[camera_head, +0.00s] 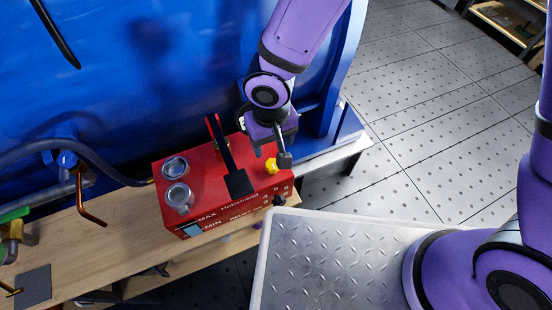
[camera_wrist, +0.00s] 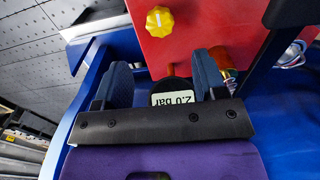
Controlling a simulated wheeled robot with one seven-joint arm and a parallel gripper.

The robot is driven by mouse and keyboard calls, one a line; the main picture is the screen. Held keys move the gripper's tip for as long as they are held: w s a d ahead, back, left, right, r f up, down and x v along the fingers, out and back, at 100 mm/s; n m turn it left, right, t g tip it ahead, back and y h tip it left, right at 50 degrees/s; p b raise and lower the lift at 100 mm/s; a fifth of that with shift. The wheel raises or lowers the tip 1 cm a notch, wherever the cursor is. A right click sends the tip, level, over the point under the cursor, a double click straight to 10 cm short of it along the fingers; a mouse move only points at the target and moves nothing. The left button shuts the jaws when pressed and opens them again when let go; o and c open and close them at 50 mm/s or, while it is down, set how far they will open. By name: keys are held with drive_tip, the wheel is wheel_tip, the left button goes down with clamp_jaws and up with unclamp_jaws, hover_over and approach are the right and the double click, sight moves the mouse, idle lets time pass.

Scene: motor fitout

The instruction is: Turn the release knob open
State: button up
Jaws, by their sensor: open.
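A yellow knob (camera_head: 272,166) sits on the top face of a red box (camera_head: 212,218), near the box's right end. In the wrist view the yellow knob (camera_wrist: 160,21) carries a white mark and lies beyond the fingertips, with a gap. My gripper (camera_head: 282,158) is just above and beside the knob in the head view. Its two dark fingers (camera_wrist: 165,62) are spread, with nothing held between them. I cannot tell whether this yellow knob is the release knob; no label shows beside it.
A black-ended lever (camera_head: 238,183) rises from the red box left of my gripper. Two round clear-topped fittings (camera_head: 179,197) stand at its left end. A display reading 2.0 bar (camera_wrist: 174,99) shows between the fingers. A blue tank (camera_head: 150,70) stands behind the wooden bench (camera_head: 128,232).

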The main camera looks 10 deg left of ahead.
sight(272, 164)
wheel_tip(272, 164, down, 9)
idle(0.4)
drive_tip(key=c, duration=0.9)
